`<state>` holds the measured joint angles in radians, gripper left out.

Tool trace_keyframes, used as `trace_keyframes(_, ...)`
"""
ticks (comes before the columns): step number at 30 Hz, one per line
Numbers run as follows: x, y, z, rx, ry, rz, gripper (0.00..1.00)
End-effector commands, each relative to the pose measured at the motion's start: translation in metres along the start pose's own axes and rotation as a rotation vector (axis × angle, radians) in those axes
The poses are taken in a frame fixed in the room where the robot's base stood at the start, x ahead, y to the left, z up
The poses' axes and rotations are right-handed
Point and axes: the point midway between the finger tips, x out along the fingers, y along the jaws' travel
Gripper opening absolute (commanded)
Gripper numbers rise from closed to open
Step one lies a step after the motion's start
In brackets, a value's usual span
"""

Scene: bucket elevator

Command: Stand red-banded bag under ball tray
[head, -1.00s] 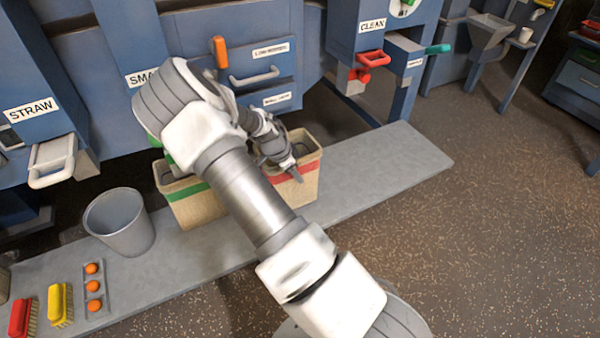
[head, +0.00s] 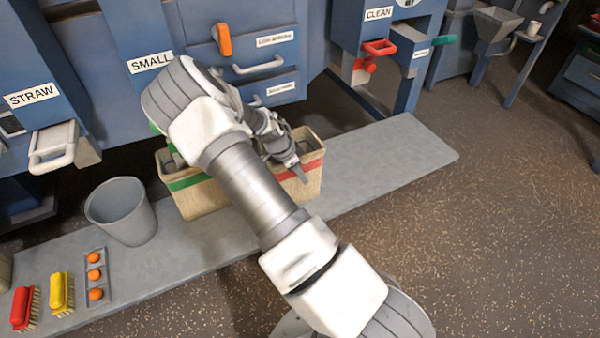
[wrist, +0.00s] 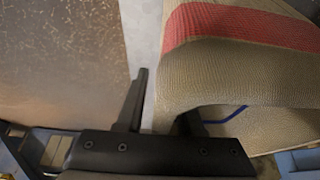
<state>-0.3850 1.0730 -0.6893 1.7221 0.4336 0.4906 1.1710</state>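The red-banded bag (head: 311,186) is a tan, open-topped woven bag standing on the grey plank, right of a similar green-banded bag (head: 200,198). In the wrist view its red band (wrist: 240,27) and weave fill the upper right. My gripper (head: 297,170) points down at the bag's rim. In the wrist view my gripper (wrist: 163,103) is open: one finger is outside the bag with a gap to it, the other is partly hidden behind the bag's wall. A small grey tray (head: 108,272) with three orange balls lies on the plank at the left.
A grey bucket (head: 122,212) stands left of the bags. A yellow brush (head: 62,293) and a red brush (head: 22,308) lie at the plank's left end. Blue machine housings with labelled chutes and drawers rise behind. The plank (head: 400,160) is bare right of the bags.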

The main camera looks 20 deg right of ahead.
Motion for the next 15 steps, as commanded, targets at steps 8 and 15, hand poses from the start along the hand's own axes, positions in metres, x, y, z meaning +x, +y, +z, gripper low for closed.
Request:
trace_keyframes(8, -0.022, -0.001, -0.002, -0.001, -0.001, -0.003, 0.36)
trace_keyframes(15, -0.075, -0.001, -0.002, -0.002, 0.000, -0.003, 0.36)
